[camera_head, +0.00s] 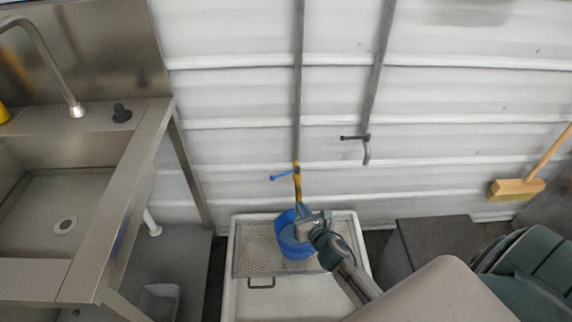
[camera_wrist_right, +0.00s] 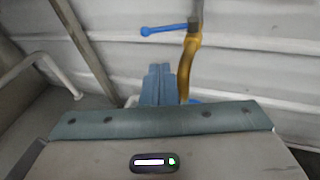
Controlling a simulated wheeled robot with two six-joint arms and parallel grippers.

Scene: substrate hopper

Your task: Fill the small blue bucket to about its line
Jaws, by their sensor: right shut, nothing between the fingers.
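The small blue bucket (camera_head: 291,240) stands on a metal grate over a white basin, below a tap with a yellow spout (camera_head: 297,182) and a blue lever (camera_head: 281,176). My right gripper (camera_head: 304,214) is shut and empty, over the right side of the bucket and partly hiding it. In the right wrist view the shut fingers (camera_wrist_right: 157,84) point toward the yellow spout (camera_wrist_right: 187,65), with the blue lever (camera_wrist_right: 165,30) above them. Only a sliver of blue shows behind my gripper there. The fill line and bucket contents cannot be made out. My left gripper is not in view.
The white basin (camera_head: 231,290) has a perforated grate (camera_head: 262,262). A steel sink (camera_head: 85,190) stands on the left. A second pipe with a dark tap (camera_head: 362,142) is on the wall. A broom (camera_head: 520,188) leans at the right.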

